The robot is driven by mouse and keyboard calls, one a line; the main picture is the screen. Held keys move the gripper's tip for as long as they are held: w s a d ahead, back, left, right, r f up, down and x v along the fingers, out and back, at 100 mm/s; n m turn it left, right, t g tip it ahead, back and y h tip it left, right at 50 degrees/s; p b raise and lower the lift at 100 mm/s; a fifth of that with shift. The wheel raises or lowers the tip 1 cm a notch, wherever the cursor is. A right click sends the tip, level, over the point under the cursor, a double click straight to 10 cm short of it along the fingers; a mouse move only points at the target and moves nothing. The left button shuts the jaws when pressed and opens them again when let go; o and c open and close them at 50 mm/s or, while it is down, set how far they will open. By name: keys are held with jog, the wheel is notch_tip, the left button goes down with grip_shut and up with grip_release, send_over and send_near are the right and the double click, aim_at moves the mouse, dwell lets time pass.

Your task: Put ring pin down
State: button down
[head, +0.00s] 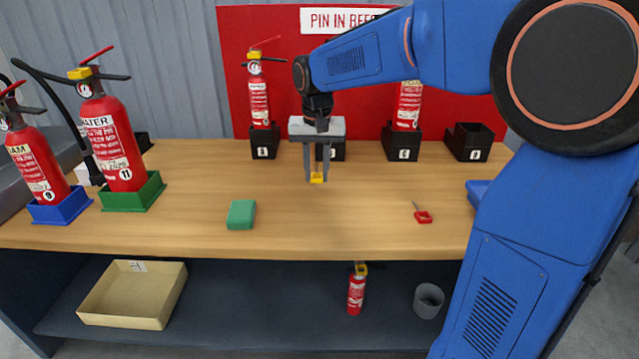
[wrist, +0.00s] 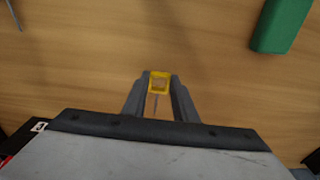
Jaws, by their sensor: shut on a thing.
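My gripper (head: 316,178) points down above the middle of the wooden bench and is shut on a yellow ring pin (head: 317,178). In the wrist view the ring pin (wrist: 159,82) sits between the two fingertips, its square ring outward and its thin pin running back between the fingers. Its height above the wood is hard to judge. A second ring pin, red (head: 423,216), lies on the bench to the right of my gripper.
A green block (head: 241,214) lies on the bench left of my gripper. Extinguishers stand in a blue holder (head: 62,209) and a green holder (head: 134,197) at left. Black holders (head: 403,152) line the back. A beige tray (head: 132,295) and grey cup (head: 428,299) are on the lower shelf.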

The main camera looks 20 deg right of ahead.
aim_at(317, 178)
jog(key=shift+f, duration=1.8)
jog(key=shift+f, duration=0.1)
jog(key=c, duration=1.4)
grip_release()
jog(key=shift+c, duration=0.2)
notch_tip(317, 178, up, 12)
jog(key=s, duration=0.1)
